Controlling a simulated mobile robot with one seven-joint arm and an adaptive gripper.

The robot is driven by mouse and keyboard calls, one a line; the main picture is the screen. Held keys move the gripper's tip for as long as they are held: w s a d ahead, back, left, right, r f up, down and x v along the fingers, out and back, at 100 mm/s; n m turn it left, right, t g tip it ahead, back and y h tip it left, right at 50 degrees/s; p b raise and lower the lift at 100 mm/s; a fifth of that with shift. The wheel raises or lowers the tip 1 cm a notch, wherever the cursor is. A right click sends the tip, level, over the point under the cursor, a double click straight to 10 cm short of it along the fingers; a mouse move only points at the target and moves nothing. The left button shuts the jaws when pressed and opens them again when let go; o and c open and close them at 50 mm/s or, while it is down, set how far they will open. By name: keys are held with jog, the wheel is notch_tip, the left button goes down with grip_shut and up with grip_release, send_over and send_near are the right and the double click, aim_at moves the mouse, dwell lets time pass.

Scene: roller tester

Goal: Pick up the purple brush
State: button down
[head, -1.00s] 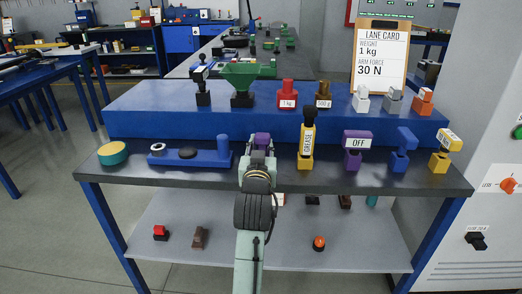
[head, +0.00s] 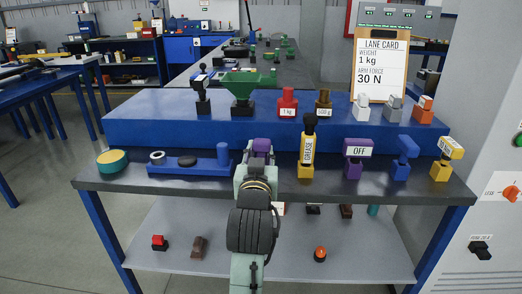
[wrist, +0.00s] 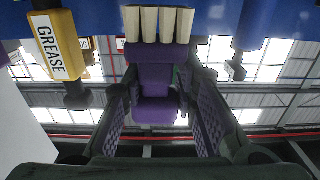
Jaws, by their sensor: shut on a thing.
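The purple brush (wrist: 155,85) is between the fingers of my gripper (wrist: 157,112) in the wrist view. Its purple body is upside down there, with pale bristle tufts (wrist: 158,24) at the top of the picture. In the head view only a small purple part of the brush (head: 262,145) shows beyond my gripper (head: 258,160), at the middle of the dark bench top. My gripper is shut on the brush. Whether the bristles touch the bench cannot be told.
A yellow grease bottle (head: 306,160) stands close on the right, then a purple OFF block (head: 353,170). A blue holder (head: 190,168) lies on the left.

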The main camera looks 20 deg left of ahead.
aim_at(261, 156)
jog(key=shift+v, duration=1.2)
jog(key=b+v, duration=0.3)
jog(key=b, duration=0.8)
jog(key=shift+s+d+f, duration=0.1)
jog(key=shift+s+d, duration=0.05)
jog(key=shift+s, duration=0.15)
jog(key=shift+s+d+r+b, duration=0.2)
jog(key=shift+s+b, duration=0.3)
jog(key=shift+s, duration=0.1)
jog(key=shift+s+d+r+b, duration=0.2)
jog(key=shift+s+b, duration=0.35)
jog(key=shift+s, duration=0.05)
jog(key=shift+s+d+r+b, duration=0.15)
jog(key=shift+s+d+b, duration=0.05)
jog(key=shift+s+b, duration=0.35)
